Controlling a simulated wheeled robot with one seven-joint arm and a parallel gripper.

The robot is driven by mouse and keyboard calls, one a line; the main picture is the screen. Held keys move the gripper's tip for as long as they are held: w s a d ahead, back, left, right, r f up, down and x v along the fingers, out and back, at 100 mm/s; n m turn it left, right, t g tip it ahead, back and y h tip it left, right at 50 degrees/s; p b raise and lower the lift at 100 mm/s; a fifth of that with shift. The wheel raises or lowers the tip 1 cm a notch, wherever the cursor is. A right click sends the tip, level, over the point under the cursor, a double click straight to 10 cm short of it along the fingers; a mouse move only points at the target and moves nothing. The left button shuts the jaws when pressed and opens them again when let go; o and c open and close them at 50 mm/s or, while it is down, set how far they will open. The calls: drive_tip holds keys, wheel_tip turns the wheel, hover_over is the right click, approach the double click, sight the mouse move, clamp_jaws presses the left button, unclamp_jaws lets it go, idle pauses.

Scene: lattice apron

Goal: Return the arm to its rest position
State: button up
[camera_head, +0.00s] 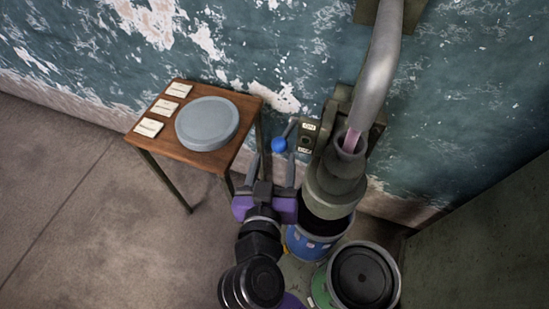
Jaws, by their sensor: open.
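My gripper (272,163) is near the middle of the view, with a purple body and two grey fingers pointing away toward the wall. The fingers are apart, and nothing shows held between them. A lever with a blue ball knob (279,145) is just beyond the fingertips, near the right one. I cannot tell whether they touch. My arm comes up from the bottom edge.
A small wooden table (166,143) at left bears a round grey lid (207,123) and three cards. Right of my gripper, a grey spout (336,177) is over a blue bucket (308,245). A green drum (361,278) is nearer. Floor at lower left is clear.

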idle(0.4)
drive_tip(key=s+d+f+n+g+y, duration=0.1)
drive_tip(key=s+d+f+y, duration=0.1)
drive_tip(key=s+d+f, duration=0.45)
drive_tip(key=s+d+f+n+g+y, duration=0.1)
drive_tip(key=s+d+f+n+y, duration=0.2)
drive_tip(key=s, duration=0.6)
drive_tip(key=s+d+r+m+t+h, duration=0.1)
drive_tip(key=s+d+r, duration=0.3)
drive_tip(key=s, duration=0.3)
drive_tip(key=s+d+r+m+h, duration=0.1)
drive_tip(key=s+d+r+m, duration=0.1)
drive_tip(key=s+d+r, duration=0.3)
drive_tip(key=shift+s+d+r+m+t, duration=0.15)
drive_tip(key=shift+s+r+m+t, duration=0.2)
drive_tip(key=shift+s, duration=0.5)
drive_tip(key=shift+f, duration=0.1)
